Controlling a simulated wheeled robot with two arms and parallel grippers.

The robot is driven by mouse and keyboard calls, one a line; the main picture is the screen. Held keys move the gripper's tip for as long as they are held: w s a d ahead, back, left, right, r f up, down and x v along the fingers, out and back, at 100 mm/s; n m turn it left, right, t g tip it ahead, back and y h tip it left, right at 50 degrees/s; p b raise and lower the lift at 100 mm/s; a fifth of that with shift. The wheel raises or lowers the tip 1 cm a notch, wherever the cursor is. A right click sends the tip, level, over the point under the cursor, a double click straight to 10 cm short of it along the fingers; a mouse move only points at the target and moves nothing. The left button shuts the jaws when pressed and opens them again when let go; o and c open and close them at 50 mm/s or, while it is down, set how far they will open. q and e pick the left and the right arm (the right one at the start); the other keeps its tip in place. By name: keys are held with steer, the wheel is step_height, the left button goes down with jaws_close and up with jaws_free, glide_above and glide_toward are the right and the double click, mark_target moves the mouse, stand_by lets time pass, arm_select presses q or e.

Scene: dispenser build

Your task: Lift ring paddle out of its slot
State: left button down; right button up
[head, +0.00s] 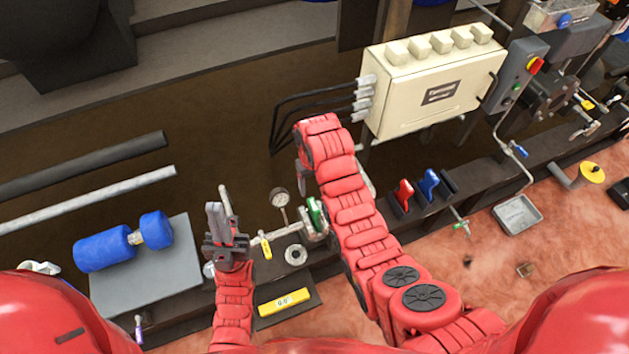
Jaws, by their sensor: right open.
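A red paddle (404,196) and a blue paddle (429,184) stand upright in a dark slotted holder at centre right. I cannot tell which one is the ring paddle, as no ring shape is clear on either. My left gripper (220,205) points up, well to the left of the holder, over the dark bench beside the pipework. Its fingers are seen nearly edge-on, and I see nothing clearly held. My right arm reaches up just left of the paddles and bends over at the top.
A green-handled fitting (315,213) and a pressure gauge (280,198) sit between my arms. A cream control box (434,80) with cables stands behind the paddles. A grey plate with a blue cylinder (103,249) is at left. A grey tray (517,215) lies at right.

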mark_target(314, 209)
step_height(314, 209, down, 15)
steer(key=shift+r+b, duration=0.2)
steer(key=shift+b, duration=0.1)
steer(key=shift+f+b, duration=0.35)
steer(key=shift+f, duration=0.55)
jaws_close()
stand_by(0.4)
steer(key=shift+r, duration=0.1)
stand_by(0.6)
steer(key=shift+r+p, duration=4.55)
steer(key=shift+r, duration=0.25)
steer(key=shift+r+p, duration=0.55)
steer(key=shift+r, duration=0.1)
